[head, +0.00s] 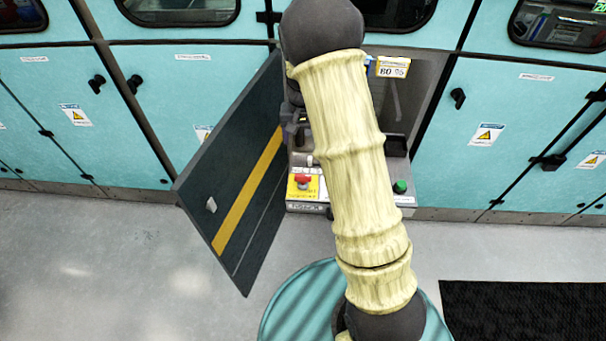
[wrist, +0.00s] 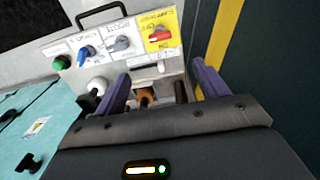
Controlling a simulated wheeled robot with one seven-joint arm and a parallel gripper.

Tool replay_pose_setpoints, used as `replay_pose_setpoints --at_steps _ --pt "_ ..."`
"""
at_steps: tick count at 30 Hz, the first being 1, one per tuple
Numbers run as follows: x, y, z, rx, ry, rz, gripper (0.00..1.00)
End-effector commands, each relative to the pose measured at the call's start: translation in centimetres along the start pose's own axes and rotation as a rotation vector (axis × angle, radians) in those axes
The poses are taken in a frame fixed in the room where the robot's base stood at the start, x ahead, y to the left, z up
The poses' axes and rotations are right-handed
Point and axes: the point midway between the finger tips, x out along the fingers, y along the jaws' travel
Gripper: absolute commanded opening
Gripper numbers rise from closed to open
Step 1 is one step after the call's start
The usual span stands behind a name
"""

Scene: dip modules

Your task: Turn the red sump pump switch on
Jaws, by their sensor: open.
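The red switch (wrist: 160,35) sits on a yellow label at the right end of a control panel (wrist: 110,68) in the wrist view. It also shows on its yellow plate in the head view (head: 303,180), left of my arm. My gripper (wrist: 160,73) is open, its two purple fingers spread below the red switch in the picture, with nothing held between them. The fingers look apart from the switch; the exact distance is unclear. The label text is too blurred to read fully. My arm hides much of the panel in the head view.
A grey knob (wrist: 122,43), a blue knob (wrist: 87,52) and a green button (wrist: 62,62) line the panel. White (wrist: 97,86) and orange-brown (wrist: 146,96) knobs are near the fingers. An open dark door (head: 235,180) with a yellow stripe stands left of the panel.

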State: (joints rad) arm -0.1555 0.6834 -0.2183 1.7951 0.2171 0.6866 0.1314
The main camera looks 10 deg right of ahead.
Motion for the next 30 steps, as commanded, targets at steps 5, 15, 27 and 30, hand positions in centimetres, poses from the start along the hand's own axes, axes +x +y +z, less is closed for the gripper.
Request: replay_pose_setpoints --at_steps 5,15,27,30 --pt "0.4 0.0 0.1 -0.001 -0.002 0.000 0.73" --pt "5.0 0.0 0.1 -0.001 -0.005 0.001 0.73" --pt "12.0 0.1 0.1 -0.001 -0.003 0.001 0.73" --pt "13.7 0.1 0.1 -0.001 -0.003 0.001 0.73"
